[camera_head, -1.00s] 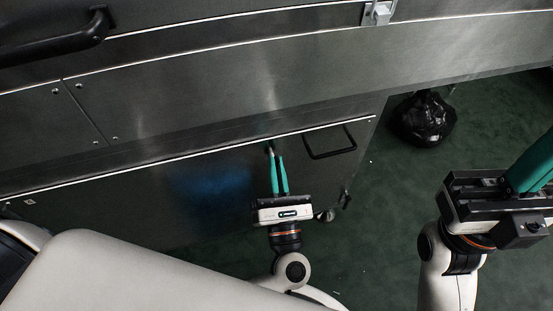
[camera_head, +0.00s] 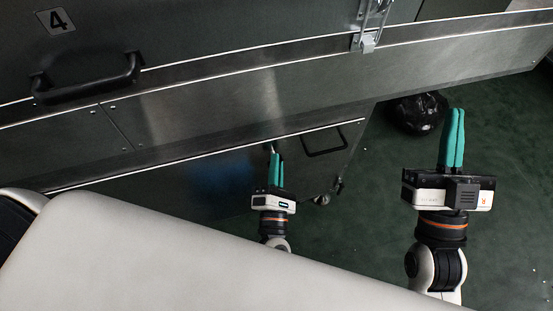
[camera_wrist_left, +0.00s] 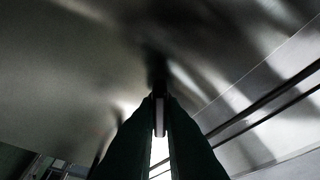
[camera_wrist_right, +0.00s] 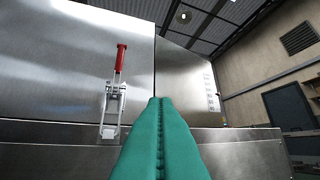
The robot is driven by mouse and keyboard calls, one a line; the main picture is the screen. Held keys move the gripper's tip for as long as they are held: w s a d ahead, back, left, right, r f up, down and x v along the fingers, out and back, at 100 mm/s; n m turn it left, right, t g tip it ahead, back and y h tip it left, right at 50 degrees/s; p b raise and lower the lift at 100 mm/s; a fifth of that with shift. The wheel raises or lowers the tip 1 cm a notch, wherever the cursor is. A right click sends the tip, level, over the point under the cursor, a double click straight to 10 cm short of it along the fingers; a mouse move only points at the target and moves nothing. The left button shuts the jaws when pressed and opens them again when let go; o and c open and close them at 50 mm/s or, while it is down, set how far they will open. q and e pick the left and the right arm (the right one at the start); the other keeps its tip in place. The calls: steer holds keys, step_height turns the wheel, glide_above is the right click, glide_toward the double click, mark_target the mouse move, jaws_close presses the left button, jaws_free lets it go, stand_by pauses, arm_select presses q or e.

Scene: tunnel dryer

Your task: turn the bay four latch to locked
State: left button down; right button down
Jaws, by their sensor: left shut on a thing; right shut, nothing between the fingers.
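A panel marked 4 (camera_head: 57,20) is at the upper left of the head view. A metal toggle latch (camera_head: 368,25) sits at the right of this panel; the right wrist view shows a latch with a red grip (camera_wrist_right: 120,62), its grip pointing up. My left gripper (camera_head: 276,158) is shut on a thin metal piece (camera_wrist_left: 159,118) at the lower panel, mostly hidden by the fingers. I cannot tell what part it is. My right gripper (camera_head: 454,112) is shut and empty, its green fingers pointing up, apart from the latch and to its right in the head view.
A black bar handle (camera_head: 88,84) is on the panel at the left. A thin black handle (camera_head: 324,140) is on the lower panel, right of my left gripper. A black bag (camera_head: 418,112) lies on the green floor behind my right gripper.

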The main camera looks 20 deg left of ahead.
step_height(320, 180, down, 14)
steer(key=w+d+g+h+p, duration=0.15)
steer(key=g+h+p, duration=0.25)
steer(key=g, duration=0.7)
steer(key=shift+s+d+f+m+g+h+p, duration=0.15)
steer(key=shift+s+d+f+g+h+p, duration=0.25)
steer(key=shift+s+d+f+g+p, duration=1.1)
steer(key=shift+s+d+f+m+g+h+p, duration=0.25)
steer(key=shift+s+f+g+h+p, duration=0.25)
steer(key=shift+s+g, duration=1.95)
steer(key=shift+s+d+f+m+g+h+p, duration=0.1)
steer(key=shift+s+d+f+g+h+p, duration=0.2)
steer(key=shift+s+d+f+g+p, duration=1.65)
arm_select(q)
steer(key=shift+m+g+h+b, duration=0.4)
steer(key=shift+m+g, duration=0.15)
steer(key=shift+m, duration=1.35)
steer(key=shift+m+g+h+b, duration=0.35)
steer(key=shift+m+g, duration=0.2)
steer(key=shift+m, duration=1.35)
arm_select(e)
steer(key=shift+s+a+f+t, duration=0.25)
steer(key=shift+a+f+t, duration=0.45)
steer(key=shift+a+f, duration=0.5)
arm_select(q)
steer(key=c, duration=1.5)
jaws_free()
steer(key=shift+c, duration=0.2)
